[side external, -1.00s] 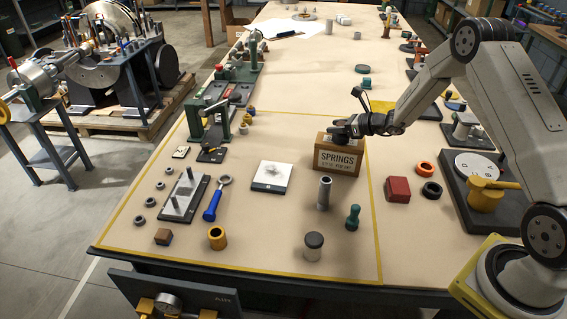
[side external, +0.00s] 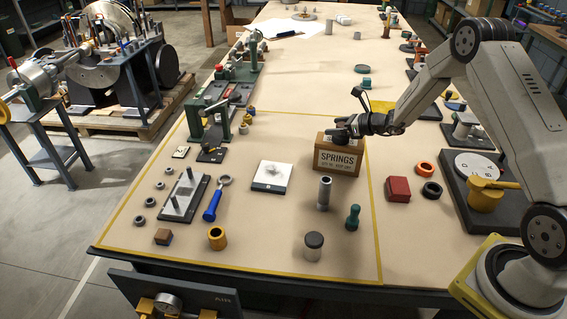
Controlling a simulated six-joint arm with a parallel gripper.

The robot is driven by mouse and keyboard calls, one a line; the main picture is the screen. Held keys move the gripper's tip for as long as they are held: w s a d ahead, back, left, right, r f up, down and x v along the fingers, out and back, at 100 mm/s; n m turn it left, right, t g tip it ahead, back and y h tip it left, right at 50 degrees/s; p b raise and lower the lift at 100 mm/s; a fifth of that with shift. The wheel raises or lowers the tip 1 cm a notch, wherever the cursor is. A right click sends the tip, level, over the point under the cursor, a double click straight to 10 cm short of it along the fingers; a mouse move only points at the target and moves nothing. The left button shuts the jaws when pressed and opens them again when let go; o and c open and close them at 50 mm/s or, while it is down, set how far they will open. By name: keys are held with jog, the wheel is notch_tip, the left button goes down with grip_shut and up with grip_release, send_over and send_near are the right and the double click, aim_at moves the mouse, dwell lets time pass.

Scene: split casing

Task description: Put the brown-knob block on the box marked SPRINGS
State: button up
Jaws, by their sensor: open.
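The box marked SPRINGS (side external: 338,158) stands upright near the back right of the yellow-taped area, its label facing the camera. My gripper (side external: 336,132) is low over the top of this box, coming in from the right, with its jaws open. The dark fingers hide much of the box top, and I cannot tell whether a block with a brown knob sits between or under them. A small brown block (side external: 162,237) lies on the table at the front left, well away from my gripper; no separate knob can be made out on it.
In front of the box stand a grey cylinder (side external: 324,192), a green knobbed piece (side external: 353,217) and a dark-lidded jar (side external: 314,245). A white plate (side external: 271,176) lies left, with bare table between.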

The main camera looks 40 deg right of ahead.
jog(key=shift+v, duration=3.75)
jog(key=s+a+r+n+g+y, duration=0.1)
jog(key=s+a+n+g, duration=0.3)
jog(key=a+n, duration=0.25)
jog(key=s+a+n+g+y, duration=0.1)
jog(key=s+a+n+g, duration=0.35)
jog(key=a, duration=0.25)
jog(key=s+a+r+n+h, duration=0.1)
jog(key=s+a+n+h, duration=0.1)
jog(key=s+n, duration=0.5)
jog(key=s+a+r+n+g+h, duration=0.1)
jog(key=s+n+h, duration=0.4)
jog(key=n, duration=0.8)
jog(key=shift+s+a+r+n, duration=0.3)
jog(key=shift+s+a+r, duration=0.55)
jog(key=shift+a, duration=0.2)
